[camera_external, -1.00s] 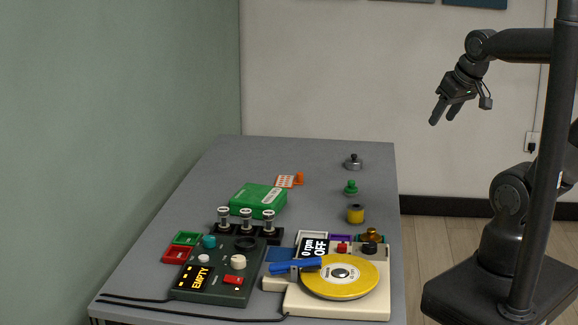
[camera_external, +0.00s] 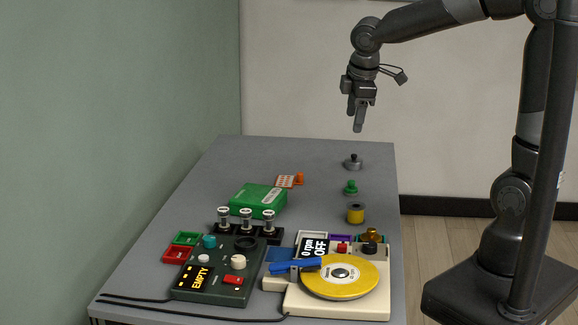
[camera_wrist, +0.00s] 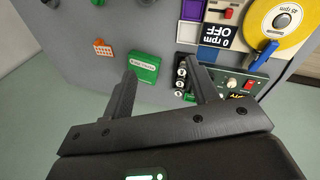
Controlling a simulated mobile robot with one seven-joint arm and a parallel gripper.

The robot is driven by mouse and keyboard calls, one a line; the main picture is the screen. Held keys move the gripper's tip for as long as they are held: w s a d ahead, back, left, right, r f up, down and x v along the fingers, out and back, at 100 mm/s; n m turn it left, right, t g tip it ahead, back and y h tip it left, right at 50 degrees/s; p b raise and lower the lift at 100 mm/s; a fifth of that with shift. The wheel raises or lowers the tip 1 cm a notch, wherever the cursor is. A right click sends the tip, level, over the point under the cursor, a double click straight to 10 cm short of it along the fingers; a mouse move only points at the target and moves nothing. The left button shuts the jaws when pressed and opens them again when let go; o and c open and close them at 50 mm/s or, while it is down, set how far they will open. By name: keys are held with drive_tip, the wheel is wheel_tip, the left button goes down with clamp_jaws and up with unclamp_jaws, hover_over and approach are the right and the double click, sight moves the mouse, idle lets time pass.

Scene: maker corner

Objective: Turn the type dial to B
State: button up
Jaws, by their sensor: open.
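A dark green control box (camera_external: 215,285) stands at the table's front left, with a lit yellow display reading EMPTY. It carries a teal knob (camera_external: 209,241), a white knob (camera_external: 238,259) and a red switch (camera_external: 234,280). I cannot read dial markings, so which knob is the type dial is unclear. In the wrist view the box (camera_wrist: 243,88) is at the right, partly behind a finger. My gripper (camera_external: 357,122) is open and empty, pointing down in the air above the table's far end, well away from the box.
A cream turntable device with a yellow disc (camera_external: 345,283) and blue arm is right of the box. Three black-and-silver posts (camera_external: 246,222) stand behind the box, then a green box (camera_external: 258,200). A grey lidded piece (camera_external: 353,163), green knob (camera_external: 350,188) and yellow spool (camera_external: 355,213) line the right side.

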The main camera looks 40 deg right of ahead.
drive_tip(key=w+a+f+n+g, duration=0.15)
drive_tip(key=a+f+n, duration=0.25)
drive_tip(key=a, duration=0.4)
drive_tip(key=w+a+f+n, duration=0.3)
drive_tip(key=a+n, duration=0.1)
drive_tip(key=a, duration=0.3)
drive_tip(key=n+g+y, duration=0.1)
drive_tip(key=n+g, duration=0.1)
drive_tip(key=n, duration=0.5)
approach(236, 262)
wheel_tip(236, 262, down, 9)
drive_tip(key=shift+s+r, duration=0.15)
drive_tip(key=c, duration=1)
